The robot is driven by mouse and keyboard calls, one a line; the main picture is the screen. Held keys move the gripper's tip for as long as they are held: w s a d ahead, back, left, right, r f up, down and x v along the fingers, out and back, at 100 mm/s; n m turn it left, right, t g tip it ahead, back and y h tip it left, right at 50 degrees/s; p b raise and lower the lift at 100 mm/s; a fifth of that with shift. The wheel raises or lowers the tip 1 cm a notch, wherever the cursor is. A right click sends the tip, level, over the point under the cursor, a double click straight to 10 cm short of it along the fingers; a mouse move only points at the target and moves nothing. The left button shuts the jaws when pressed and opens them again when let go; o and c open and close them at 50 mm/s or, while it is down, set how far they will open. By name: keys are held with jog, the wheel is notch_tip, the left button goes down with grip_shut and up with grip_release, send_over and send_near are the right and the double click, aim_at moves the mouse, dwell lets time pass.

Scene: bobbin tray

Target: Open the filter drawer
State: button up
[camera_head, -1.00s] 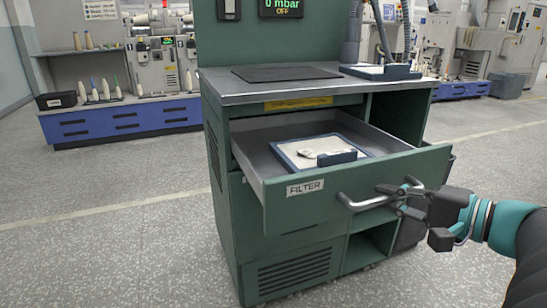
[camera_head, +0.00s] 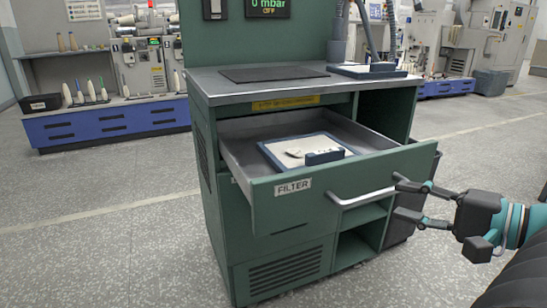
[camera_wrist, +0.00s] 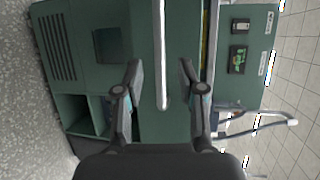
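The filter drawer (camera_head: 285,204) is a green front with a white "FILTER" label, pulled well out of the green cabinet (camera_head: 215,210). Its metal bar handle (camera_head: 362,198) runs along the right part of the front. Inside the drawer lies a framed white pad (camera_head: 290,146) with a small pale item and a dark blue block on it. My gripper (camera_head: 396,198) is open and empty, just to the right of the handle and apart from it. In the wrist view the handle (camera_wrist: 160,60) points in between the open fingers (camera_wrist: 160,88), its end a little short of the palm.
The cabinet's worktop (camera_head: 300,82) holds a dark mat and a tray at the back right. Open shelves (camera_head: 355,245) lie below the drawer on the right. A blue bench (camera_head: 105,122) with bobbins stands at the back left.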

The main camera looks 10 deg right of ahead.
jog(key=v, duration=0.6)
jog(key=shift+s, duration=0.1)
jog(key=w+a+g+p, duration=0.1)
jog(key=a, duration=0.2)
jog(key=w+a+g+y, duration=0.1)
jog(key=a+g, duration=0.1)
jog(key=a, duration=0.1)
jog(key=w+a+n+g+p, duration=0.1)
jog(key=a, duration=0.2)
jog(key=shift+w+a+g+p, duration=0.15)
jog(key=shift+w+g+p, duration=0.15)
jog(key=shift+w+p, duration=0.1)
jog(key=a+f+n+g+p, duration=0.2)
jog(key=a+g, duration=0.3)
jog(key=a, duration=0.6)
jog(key=s+d+f+n+t+h+p, duration=0.2)
jog(key=f+n+h, duration=0.4)
jog(key=h, duration=0.5)
jog(key=shift+s+d+n+t+p, duration=0.4)
jog(key=shift+s+d+n+p, duration=0.4)
jog(key=shift+s+d+n, duration=0.3)
